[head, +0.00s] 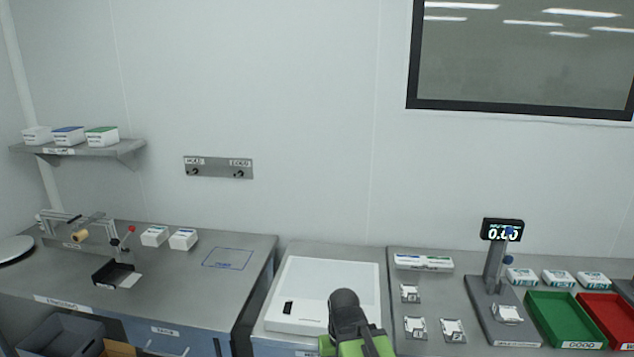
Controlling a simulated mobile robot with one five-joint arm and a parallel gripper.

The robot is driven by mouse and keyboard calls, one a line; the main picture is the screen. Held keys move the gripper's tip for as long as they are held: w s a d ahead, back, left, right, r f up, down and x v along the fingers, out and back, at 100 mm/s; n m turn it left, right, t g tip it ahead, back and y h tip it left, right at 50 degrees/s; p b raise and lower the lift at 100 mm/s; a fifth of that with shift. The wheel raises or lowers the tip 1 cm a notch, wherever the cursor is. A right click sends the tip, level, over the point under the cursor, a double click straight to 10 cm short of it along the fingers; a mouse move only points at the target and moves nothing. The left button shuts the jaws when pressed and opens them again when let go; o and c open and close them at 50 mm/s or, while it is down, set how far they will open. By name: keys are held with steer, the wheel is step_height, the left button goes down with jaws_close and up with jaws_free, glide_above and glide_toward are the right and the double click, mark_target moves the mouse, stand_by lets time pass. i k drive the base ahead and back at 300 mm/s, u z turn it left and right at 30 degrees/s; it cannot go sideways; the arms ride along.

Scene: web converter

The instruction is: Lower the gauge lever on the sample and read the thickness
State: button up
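The thickness gauge (493,268) stands on the right bench, a grey column on a flat base plate. Its dark display (502,229) shows white digits that look like 0.00, partly covered by the lever. The gauge lever (508,243) points up in front of the display, with blue parts near its top and middle. A small white sample (507,314) lies on the base plate at the foot of the column. A green and black part of my arm shows at the bottom centre, left of the gauge and apart from it. My gripper's fingers cannot be made out.
Green (563,317) and red (606,316) trays stand right of the gauge. White packs (558,278) lie behind them. Several small sample cards (415,327) lie left of the gauge. A white flat device (325,294) fills the middle bench. A gap separates the left bench (200,290).

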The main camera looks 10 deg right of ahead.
mark_target(507, 259)
steer(key=z, duration=0.15)
steer(key=k, duration=0.15)
steer(key=u, duration=2.45)
steer(key=k, duration=0.5)
steer(key=z, duration=1.7)
steer(key=i, duration=0.5)
